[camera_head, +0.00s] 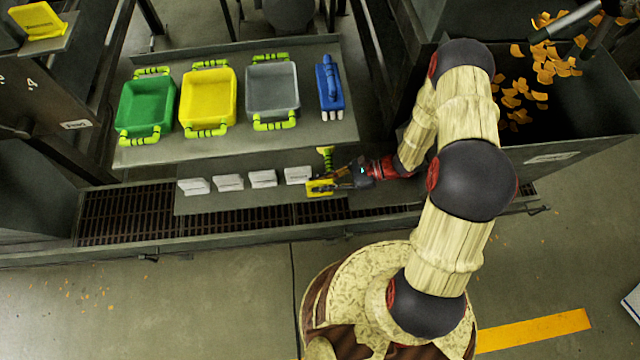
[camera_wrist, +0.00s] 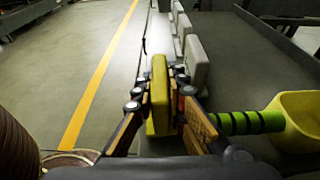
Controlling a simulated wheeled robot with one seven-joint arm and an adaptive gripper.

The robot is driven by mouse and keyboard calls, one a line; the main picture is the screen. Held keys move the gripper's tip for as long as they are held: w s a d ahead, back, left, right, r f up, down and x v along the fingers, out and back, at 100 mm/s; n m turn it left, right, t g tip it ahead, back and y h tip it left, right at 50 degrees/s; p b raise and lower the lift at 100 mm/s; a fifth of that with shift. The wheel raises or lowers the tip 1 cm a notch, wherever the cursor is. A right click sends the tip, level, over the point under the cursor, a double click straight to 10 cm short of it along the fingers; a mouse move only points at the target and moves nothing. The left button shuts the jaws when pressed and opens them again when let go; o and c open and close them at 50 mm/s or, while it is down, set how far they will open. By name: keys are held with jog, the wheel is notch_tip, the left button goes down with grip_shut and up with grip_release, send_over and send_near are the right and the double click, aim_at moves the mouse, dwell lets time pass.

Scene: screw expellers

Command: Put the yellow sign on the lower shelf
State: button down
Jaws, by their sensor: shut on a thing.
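My gripper (camera_head: 337,184) is shut on a small yellow sign (camera_head: 318,188), a block-like piece. The sign also shows upright between my fingers in the wrist view (camera_wrist: 158,100). It is at the lower shelf (camera_head: 240,203), just right of the last white sign in the row. I cannot tell whether it touches the shelf. A second yellow sign (camera_head: 40,20) sits on a ledge at the far upper left.
Several white signs (camera_head: 262,179) line the lower shelf. The upper shelf holds green (camera_head: 146,105), yellow (camera_head: 208,97) and grey (camera_head: 272,90) bins and a blue tool (camera_head: 329,85).

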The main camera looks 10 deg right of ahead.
jog(key=shift+f, duration=0.1)
jog(key=c, duration=1.8)
grip_release()
jog(key=shift+d+r, duration=0.1)
jog(key=shift+r, duration=0.15)
jog(key=p+v, duration=0.2)
jog(key=v, duration=0.5)
jog(key=shift+d, duration=0.15)
